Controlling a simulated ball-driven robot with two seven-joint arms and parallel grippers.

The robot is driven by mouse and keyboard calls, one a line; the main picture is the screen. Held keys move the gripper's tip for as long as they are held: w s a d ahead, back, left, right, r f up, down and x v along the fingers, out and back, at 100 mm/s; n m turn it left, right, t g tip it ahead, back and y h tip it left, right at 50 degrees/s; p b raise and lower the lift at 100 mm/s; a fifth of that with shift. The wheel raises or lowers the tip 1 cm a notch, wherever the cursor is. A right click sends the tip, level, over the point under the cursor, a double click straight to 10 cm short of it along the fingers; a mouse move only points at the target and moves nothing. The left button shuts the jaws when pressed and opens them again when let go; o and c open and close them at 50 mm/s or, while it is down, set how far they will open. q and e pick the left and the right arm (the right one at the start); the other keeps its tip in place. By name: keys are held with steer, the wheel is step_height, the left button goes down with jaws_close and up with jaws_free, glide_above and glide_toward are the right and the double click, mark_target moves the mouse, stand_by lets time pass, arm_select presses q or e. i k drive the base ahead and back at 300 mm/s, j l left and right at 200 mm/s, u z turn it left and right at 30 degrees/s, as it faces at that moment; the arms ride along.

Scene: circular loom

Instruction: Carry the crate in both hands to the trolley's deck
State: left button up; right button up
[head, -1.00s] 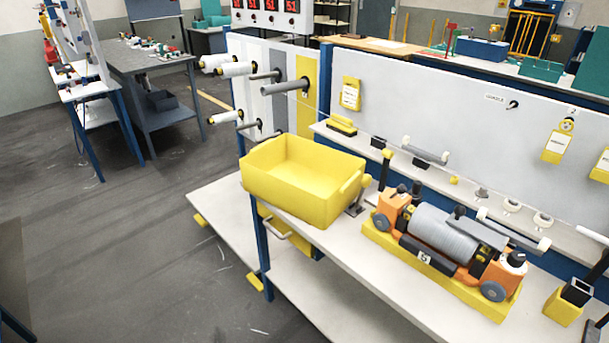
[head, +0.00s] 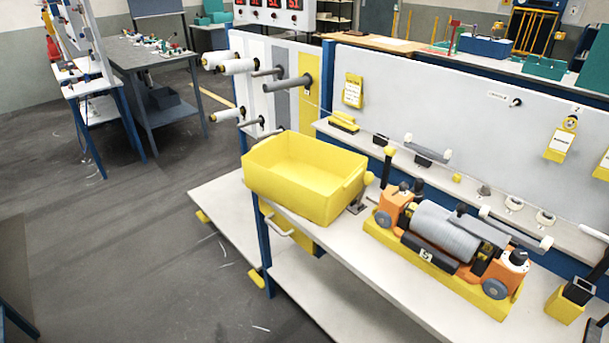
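The yellow crate (head: 298,192) stands upright on the left end of the white workbench (head: 350,255). It looks empty, and a rounded handle shows at its right end. Neither of my grippers is in view. I cannot pick out a trolley deck for certain; a low pale board (head: 222,208) with yellow feet sits to the left of the bench, partly hidden behind the bench's blue leg.
An orange and grey roller device (head: 445,240) on a yellow base stands right of the crate. A panel with spools (head: 238,66) and projecting rods rises behind it. A grey table (head: 150,62) stands at the back left. The floor at left is open.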

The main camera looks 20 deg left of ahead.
mark_target(240, 216)
steer(key=i+j+z, duration=0.1)
steer(key=j, duration=0.25)
steer(key=i+j+z, duration=0.1)
steer(key=i+j, duration=0.2)
steer(key=i+j+z, duration=0.1)
steer(key=j, duration=0.4)
steer(key=i+j+z, duration=0.15)
steer(key=j, duration=0.25)
steer(key=i, duration=0.05)
